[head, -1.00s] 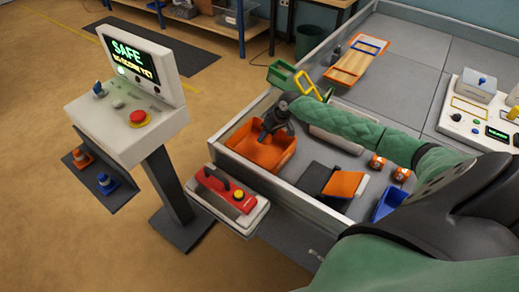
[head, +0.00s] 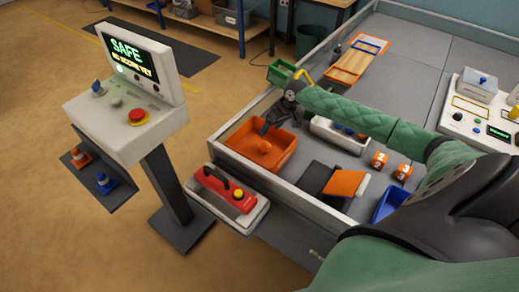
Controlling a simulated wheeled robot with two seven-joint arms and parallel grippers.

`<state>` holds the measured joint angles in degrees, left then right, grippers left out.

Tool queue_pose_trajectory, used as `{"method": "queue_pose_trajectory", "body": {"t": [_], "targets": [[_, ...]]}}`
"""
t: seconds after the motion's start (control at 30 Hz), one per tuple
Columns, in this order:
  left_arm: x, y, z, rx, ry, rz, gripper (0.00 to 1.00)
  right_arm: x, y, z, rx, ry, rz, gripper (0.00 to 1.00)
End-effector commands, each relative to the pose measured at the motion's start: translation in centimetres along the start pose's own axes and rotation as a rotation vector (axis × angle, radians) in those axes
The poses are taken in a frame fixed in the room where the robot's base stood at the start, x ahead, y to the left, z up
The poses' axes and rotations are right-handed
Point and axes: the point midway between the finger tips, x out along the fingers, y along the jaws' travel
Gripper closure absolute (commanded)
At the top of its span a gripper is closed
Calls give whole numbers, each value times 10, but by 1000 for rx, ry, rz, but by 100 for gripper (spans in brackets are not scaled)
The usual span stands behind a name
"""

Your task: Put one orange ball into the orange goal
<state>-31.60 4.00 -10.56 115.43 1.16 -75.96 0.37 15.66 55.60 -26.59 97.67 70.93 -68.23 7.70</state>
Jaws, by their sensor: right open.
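The orange goal (head: 284,154) is an open orange bin in the near left corner of the walled grey field. One orange ball (head: 264,147) lies inside it, toward its front. My right gripper (head: 268,128) is open, its dark fingers pointing down over the back part of the bin, above and apart from the ball. My green-sleeved right arm reaches in from the right and hides part of the field. My left gripper is not in view.
A white tray (head: 345,142) holding dark things stands right of the goal. Two orange cubes (head: 378,160), a blue bin (head: 388,203) and an orange panel (head: 343,183) lie nearer. A low grey wall (head: 300,199) edges the field. A control stand (head: 135,115) is left.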

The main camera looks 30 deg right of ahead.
Motion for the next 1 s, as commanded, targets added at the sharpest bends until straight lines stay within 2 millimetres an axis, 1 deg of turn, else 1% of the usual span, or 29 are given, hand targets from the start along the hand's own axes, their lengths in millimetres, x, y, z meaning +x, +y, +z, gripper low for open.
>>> {"method": "queue_pose_trajectory", "body": {"t": [0.1,0.2,0.3,0.4,0.83,0.93,1.0], "targets": [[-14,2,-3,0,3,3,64,-15,1,1,-2,0,2,23],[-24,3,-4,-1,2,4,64,-26,1,0,-2,0,1,23],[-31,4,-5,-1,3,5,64,-31,0,0,-1,0,0,23],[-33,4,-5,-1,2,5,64,-34,0,0,-1,-1,0,23],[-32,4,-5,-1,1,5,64,-35,0,0,-1,0,0,23],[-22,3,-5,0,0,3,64,-39,-2,-2,-1,0,0,23],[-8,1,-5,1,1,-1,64,-45,-4,-3,-1,0,0,23]]}}
